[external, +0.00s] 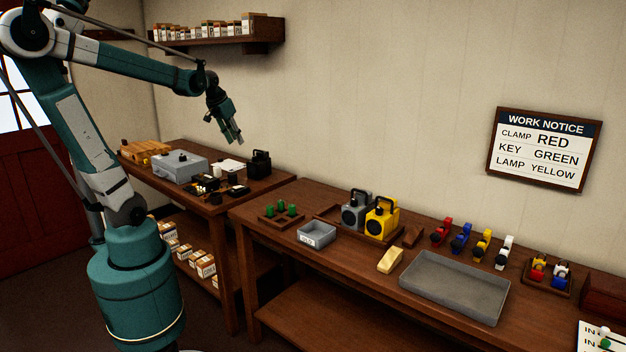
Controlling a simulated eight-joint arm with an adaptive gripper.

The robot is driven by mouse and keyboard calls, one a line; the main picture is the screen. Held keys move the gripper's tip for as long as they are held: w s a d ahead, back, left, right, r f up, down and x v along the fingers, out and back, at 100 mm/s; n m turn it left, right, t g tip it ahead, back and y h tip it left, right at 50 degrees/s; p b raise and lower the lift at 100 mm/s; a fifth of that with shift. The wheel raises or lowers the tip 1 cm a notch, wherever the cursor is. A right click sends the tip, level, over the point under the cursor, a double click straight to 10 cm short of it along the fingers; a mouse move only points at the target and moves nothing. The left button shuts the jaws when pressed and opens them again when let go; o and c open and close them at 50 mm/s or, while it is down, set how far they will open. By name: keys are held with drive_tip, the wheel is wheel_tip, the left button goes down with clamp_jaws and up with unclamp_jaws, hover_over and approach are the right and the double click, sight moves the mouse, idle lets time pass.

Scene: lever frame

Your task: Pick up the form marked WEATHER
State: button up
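I cannot make out any form marked WEATHER in this view. A white sheet (590,333) at the bottom right corner is cut off by the picture edge, and only the letters "IN" show on two lines. My gripper (233,140) hangs in the air above the left table, fingers pointing down. Its fingers look parted, with nothing between them.
The right bench (350,262) holds a grey tray (455,286), a small grey bin (317,234), a yellow lamp (382,217), a grey lamp (356,211) and several coloured clamps. A grey box (180,166) stands on the left table. A work notice (545,149) hangs on the wall.

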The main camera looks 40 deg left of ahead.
drive_tip(key=w+a+f+g+p, duration=0.1)
drive_tip(key=w+a+p, duration=0.2)
drive_tip(key=w+a, duration=0.8)
drive_tip(key=w+a+f+g+p, duration=0.1)
drive_tip(key=w+a+g+p, duration=0.1)
drive_tip(key=w+a, duration=0.95)
drive_tip(key=w+a+f+p, duration=0.1)
drive_tip(key=a+f, duration=0.4)
drive_tip(key=a, duration=0.4)
drive_tip(key=w+a+f+g+p, duration=0.1)
drive_tip(key=a+f+p, duration=0.1)
drive_tip(key=a+f, duration=0.4)
drive_tip(key=w+a+f+g+h+p, duration=0.1)
drive_tip(key=a+f, duration=0.4)
drive_tip(key=a, duration=0.9)
drive_tip(key=shift+a+f+p, duration=0.25)
drive_tip(key=shift+f+p, duration=0.1)
drive_tip(key=shift+f, duration=0.05)
drive_tip(key=shift+a+f, duration=0.15)
drive_tip(key=shift+f, duration=0.05)
drive_tip(key=shift+f, duration=0.1)
drive_tip(key=shift+f, duration=1.2)
drive_tip(key=shift+f, duration=0.1)
